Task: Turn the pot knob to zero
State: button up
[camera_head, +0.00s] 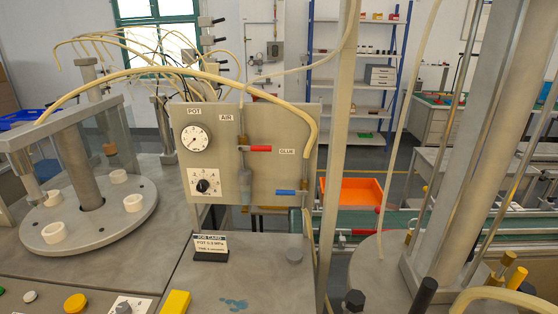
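The pot knob (203,186) is a small black knob on a white scale plate (212,178), low on the left of a grey upright panel (236,112). Its pointer direction is too small to read surely. Above it is a round white pressure gauge (194,138) under a "POT" label (193,111). The gauge needle is too fine to read. My gripper is not in view, and nothing touches or covers the knob.
The panel also has a red AIR lever (260,149) and a blue GLUE lever (287,192). Pale hoses arch over it. A job card (211,246) stands on the bench in front. A metal post (335,150) rises right of the panel. A turntable with white cups (88,222) is left.

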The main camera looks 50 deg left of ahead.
aim_at(202, 186)
jog(key=u, duration=1.65)
